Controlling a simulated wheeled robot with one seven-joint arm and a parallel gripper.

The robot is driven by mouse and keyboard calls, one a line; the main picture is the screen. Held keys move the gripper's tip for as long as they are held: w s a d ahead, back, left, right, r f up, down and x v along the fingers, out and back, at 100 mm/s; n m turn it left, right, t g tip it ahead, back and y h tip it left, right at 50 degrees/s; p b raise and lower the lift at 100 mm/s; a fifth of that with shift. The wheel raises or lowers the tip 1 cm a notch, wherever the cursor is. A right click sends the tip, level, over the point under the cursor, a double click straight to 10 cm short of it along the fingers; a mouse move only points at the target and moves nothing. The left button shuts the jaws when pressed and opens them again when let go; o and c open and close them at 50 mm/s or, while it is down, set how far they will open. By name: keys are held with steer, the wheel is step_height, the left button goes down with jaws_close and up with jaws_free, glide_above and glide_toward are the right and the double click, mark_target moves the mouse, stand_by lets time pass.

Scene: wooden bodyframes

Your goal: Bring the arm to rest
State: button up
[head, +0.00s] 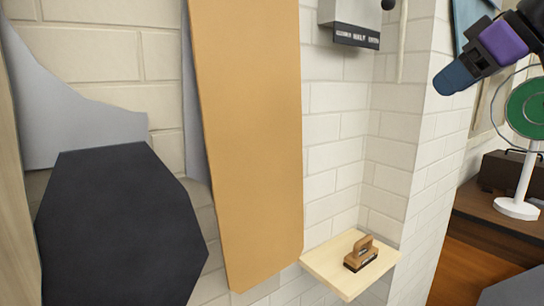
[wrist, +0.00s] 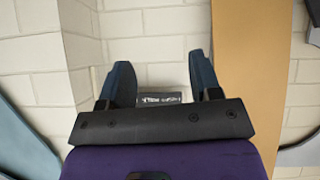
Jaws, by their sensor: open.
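My gripper (head: 452,80) shows at the upper right of the head view, in front of the white brick wall. In the wrist view my gripper (wrist: 158,85) has its two blue fingers well apart, with nothing between them. A small dark plate with lettering (wrist: 160,98) shows beyond the fingers, on the wall. My gripper touches nothing that I can see.
A wooden-handled brush or stamp (head: 361,255) sits on a small wooden shelf (head: 329,276). A tall tan board (head: 247,150) stands against the wall. A grey box (head: 350,22) hangs above. A green fan (head: 528,108) stands on a brown cabinet (head: 470,208) at right.

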steer(key=s+f+m+g+h, duration=0.1)
steer(key=s+f+m+h, duration=0.2)
steer(key=s+f, duration=0.4)
steer(key=s+d+f+m+g+h, duration=0.1)
steer(key=s+f+m, duration=0.4)
steer(key=f, duration=0.7)
steer(key=shift+s+d+f+g+h, duration=0.25)
steer(key=shift+s+g+h, duration=0.25)
steer(key=shift+s+h, duration=0.55)
steer(key=shift+s, duration=0.15)
